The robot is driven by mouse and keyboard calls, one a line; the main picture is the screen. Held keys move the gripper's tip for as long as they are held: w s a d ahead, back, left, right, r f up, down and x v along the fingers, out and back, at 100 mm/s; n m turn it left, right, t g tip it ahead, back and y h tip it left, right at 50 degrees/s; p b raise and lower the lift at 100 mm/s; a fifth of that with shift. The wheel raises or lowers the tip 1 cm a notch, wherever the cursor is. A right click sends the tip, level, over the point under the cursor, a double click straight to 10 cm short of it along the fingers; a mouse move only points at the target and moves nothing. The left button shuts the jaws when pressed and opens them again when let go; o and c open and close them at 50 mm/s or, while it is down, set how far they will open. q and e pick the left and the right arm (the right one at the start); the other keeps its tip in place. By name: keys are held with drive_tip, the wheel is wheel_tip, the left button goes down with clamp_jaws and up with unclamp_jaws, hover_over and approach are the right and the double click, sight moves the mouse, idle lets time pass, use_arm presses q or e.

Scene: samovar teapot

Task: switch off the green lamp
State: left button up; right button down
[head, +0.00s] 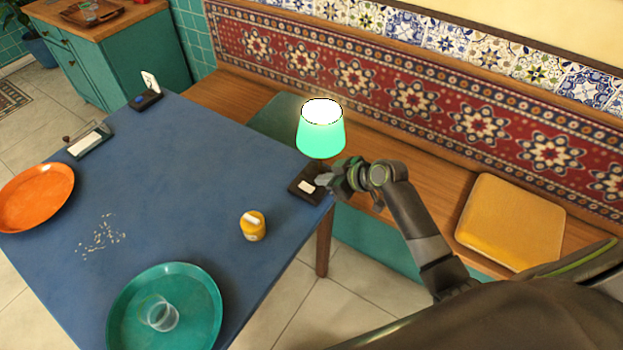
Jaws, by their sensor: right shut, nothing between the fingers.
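The green lamp (320,130) stands at the right corner of the blue table. Its shade glows and its top is bright white, so it is lit. Its dark base (298,188) carries a pale switch plate (306,187) on the front. My right gripper (321,181) is shut and empty, with its tips at the right side of the base, close to the switch plate. I cannot tell whether the tips touch it. The gripper and wrist hide part of the base and the lamp's stem. My left gripper is not in view.
On the blue table (200,165) are a yellow jar (252,227), a teal tray (208,310) with a clear cup (160,314), an orange plate (38,197), crumbs (100,236), a clipboard (88,142) and a card holder (147,99). A bench with a yellow cushion (510,220) runs behind.

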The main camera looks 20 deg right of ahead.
sight(303, 183)
drive_tip(key=shift+x, duration=2.65)
drive_tip(key=shift+w+f+b, duration=0.1)
drive_tip(key=shift+f+b, duration=0.25)
drive_tip(key=shift+b, duration=0.1)
drive_tip(key=shift+r, duration=0.15)
